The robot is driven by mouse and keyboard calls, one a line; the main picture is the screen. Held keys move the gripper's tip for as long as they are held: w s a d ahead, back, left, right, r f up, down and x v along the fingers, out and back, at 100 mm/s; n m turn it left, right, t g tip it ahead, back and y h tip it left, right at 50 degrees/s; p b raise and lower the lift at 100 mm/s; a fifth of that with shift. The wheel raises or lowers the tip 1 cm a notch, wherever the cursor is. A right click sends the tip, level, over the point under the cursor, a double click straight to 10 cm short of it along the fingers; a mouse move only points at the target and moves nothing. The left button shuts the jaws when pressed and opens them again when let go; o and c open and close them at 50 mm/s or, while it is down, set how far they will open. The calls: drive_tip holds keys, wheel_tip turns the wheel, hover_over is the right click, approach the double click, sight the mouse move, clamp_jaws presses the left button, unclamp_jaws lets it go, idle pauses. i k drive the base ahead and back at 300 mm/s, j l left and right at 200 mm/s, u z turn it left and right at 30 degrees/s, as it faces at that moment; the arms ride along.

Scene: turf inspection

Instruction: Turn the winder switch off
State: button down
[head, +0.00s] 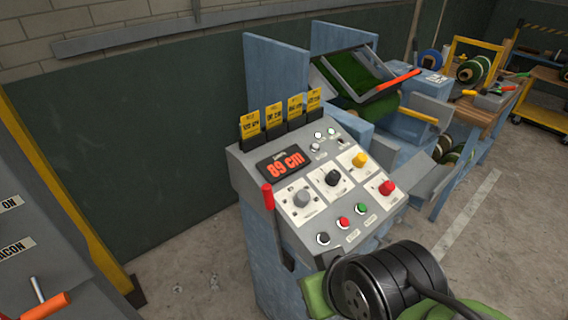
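A grey sloped control console (240,165) stands in the middle of the head view. Its face carries several rotary knobs on white plates: a grey knob (301,198), a black knob (333,178), a yellow knob (359,160) and a red knob (387,187). The labels are too small to read, so I cannot tell which is the winder switch or how it is set. A red-handled lever (268,197) is on the console's left side. My gripper is not in view.
The display (284,164) reads 89 cm. A row of buttons, including a red one (344,223) and a green one (361,209), runs along the front edge. A blue machine (277,75) stands behind. Another panel with an orange handle (45,305) is at lower left.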

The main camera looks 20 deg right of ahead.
sight(386, 189)
drive_tip(key=z, duration=1.35)
drive_tip(key=i+l+u, duration=0.25)
drive_tip(key=l+u, duration=0.55)
drive_tip(key=l, duration=0.25)
drive_tip(key=i, duration=0.05)
